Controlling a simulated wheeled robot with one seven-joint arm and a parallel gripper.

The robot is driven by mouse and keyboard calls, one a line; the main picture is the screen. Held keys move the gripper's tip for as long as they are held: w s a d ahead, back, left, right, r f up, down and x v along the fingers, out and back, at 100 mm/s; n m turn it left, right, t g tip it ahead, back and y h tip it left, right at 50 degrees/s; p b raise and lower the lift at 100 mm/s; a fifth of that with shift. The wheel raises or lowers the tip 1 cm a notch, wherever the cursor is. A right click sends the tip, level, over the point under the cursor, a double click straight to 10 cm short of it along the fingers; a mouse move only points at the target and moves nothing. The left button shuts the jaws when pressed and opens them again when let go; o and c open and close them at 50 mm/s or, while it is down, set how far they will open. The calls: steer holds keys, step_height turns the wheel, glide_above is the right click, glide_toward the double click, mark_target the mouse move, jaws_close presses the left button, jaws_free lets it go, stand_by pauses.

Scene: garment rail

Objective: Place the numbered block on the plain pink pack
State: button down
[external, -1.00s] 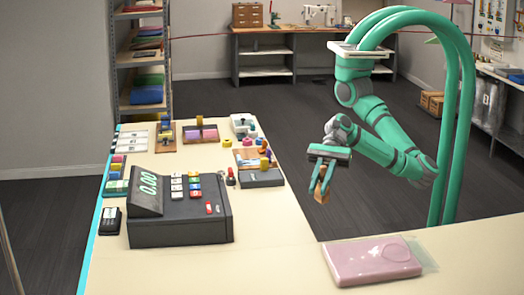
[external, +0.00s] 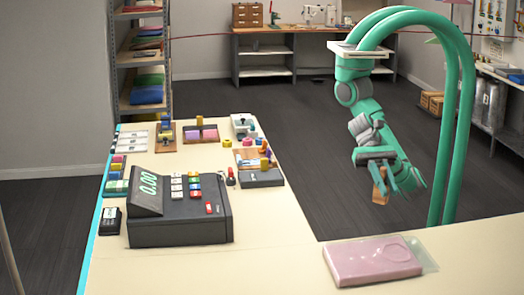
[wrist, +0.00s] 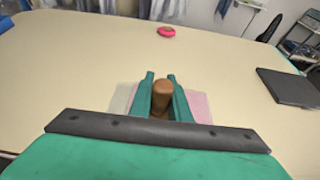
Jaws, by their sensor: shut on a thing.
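The pink pack (external: 372,262) lies flat on the near right of the counter, with a clear sleeve edge on its right. In the wrist view the pink pack (wrist: 198,104) shows below and behind my fingers, partly hidden by them. My gripper (external: 380,192) is shut on a brown wooden block (external: 379,187), held in the air behind the pack and apart from it. In the wrist view the block (wrist: 161,95) sits between the two green fingers. No number on it can be read from here.
A dark cash register (external: 180,215) stands on the left counter, with toy-like pieces on boards behind it. The counter (external: 275,265) between the register and the pack is bare. The wrist view shows a pink round thing (wrist: 166,31) and a dark flat slab (wrist: 290,88).

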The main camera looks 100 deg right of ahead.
steer(key=shift+w+a+f, duration=0.35)
steer(key=shift+a+f, duration=1)
steer(key=shift+f, duration=0.4)
steer(key=shift+w+a+f, duration=0.4)
steer(key=shift+a+f, duration=1)
steer(key=shift+f, duration=0.4)
steer(key=shift+w+a+f, duration=0.35)
steer(key=shift+a+f, duration=1)
steer(key=shift+f, duration=0.4)
steer(key=shift+f, duration=0.1)
steer(key=c, duration=1.7)
jaws_free()
steer(key=shift+o, duration=0.2)
